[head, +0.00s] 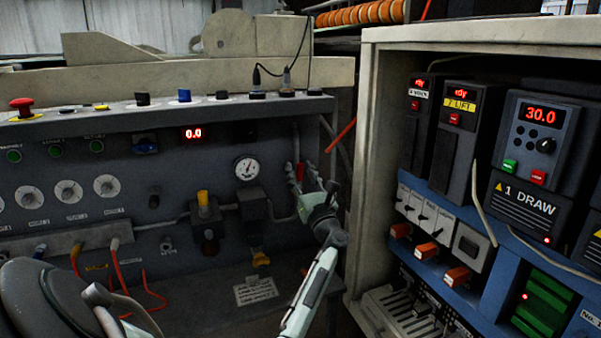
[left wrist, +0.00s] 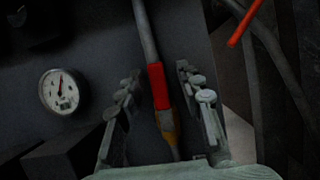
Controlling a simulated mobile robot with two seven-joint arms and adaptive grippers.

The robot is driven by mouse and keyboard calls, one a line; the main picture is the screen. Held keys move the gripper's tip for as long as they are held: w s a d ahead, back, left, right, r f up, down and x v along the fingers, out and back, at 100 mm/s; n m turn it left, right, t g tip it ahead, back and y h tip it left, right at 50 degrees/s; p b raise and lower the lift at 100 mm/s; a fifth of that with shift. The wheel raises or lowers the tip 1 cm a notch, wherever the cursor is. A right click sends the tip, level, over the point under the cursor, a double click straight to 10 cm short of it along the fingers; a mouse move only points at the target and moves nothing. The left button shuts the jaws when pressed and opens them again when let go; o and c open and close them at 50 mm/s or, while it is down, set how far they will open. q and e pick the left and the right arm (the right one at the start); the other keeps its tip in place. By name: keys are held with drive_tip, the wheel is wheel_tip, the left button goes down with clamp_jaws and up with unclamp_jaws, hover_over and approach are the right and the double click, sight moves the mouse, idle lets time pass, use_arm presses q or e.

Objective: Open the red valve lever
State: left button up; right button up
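The red valve lever (left wrist: 158,86) lies along a grey vertical pipe in the left wrist view, with a brass-coloured fitting just below it. In the head view, a bit of its red (head: 300,171) shows at the right end of the dark panel, partly hidden by my gripper. My left gripper (head: 310,180) is open in front of the pipe. In the left wrist view its two fingers (left wrist: 160,98) stand one on each side of the lever, with gaps showing on both sides. I cannot tell the exact depth between fingertips and lever. My right gripper is not in view.
A pressure gauge (head: 247,168) and a yellow-topped fitting (head: 203,198) are left of the gripper. An orange-red rod (head: 341,136) slants just right of it. The open cabinet's pale side wall (head: 365,160) stands close to the right of my left arm.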

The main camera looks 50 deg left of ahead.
sight(295, 126)
use_arm(q)
wheel_tip(295, 126, up, 10)
drive_tip(key=shift+r, duration=0.1)
idle(0.5)
idle(0.5)
